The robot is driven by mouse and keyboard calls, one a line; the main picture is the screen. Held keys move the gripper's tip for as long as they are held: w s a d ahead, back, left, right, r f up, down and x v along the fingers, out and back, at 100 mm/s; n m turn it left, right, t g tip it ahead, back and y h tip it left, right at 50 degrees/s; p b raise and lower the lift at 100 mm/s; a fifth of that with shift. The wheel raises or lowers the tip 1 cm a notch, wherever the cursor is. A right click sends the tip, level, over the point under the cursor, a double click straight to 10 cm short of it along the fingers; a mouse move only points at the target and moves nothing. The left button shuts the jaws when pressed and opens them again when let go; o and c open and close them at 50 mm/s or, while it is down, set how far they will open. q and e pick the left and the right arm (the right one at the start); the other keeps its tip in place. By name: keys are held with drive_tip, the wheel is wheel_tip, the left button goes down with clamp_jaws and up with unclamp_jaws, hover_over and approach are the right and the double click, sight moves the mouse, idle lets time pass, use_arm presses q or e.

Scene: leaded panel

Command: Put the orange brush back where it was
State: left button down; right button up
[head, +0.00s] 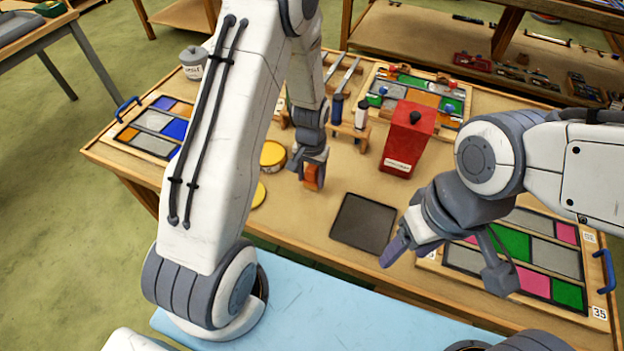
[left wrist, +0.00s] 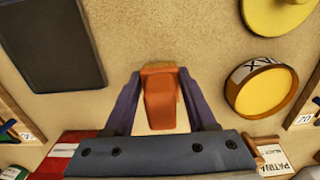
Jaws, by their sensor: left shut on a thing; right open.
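The orange brush (head: 312,177) is held in my left gripper (head: 313,183) over the middle of the workbench, left of the dark square mat (head: 363,223). In the left wrist view the brush (left wrist: 160,97) sits between the two purple fingers of the left gripper (left wrist: 160,85), with the bare wooden top around it. Whether the brush touches the bench I cannot tell. My right gripper (head: 447,264) is open and empty, near the front right of the bench, by the right-hand glass panel (head: 540,252). The brush's lower side is hidden.
A round yellow-topped tin (head: 272,155) and a yellow lid (head: 258,194) lie left of the brush. A red box (head: 407,140) stands right of it. Upright tools on a wooden rack (head: 349,131) stand behind. Another glass panel (head: 158,122) lies at far left.

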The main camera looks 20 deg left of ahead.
use_arm(q)
wheel_tip(320, 180, down, 2)
drive_tip(key=shift+f, duration=0.25)
drive_tip(key=shift+f, duration=0.2)
drive_tip(key=shift+c, duration=1)
unclamp_jaws()
drive_tip(key=shift+r, duration=0.1)
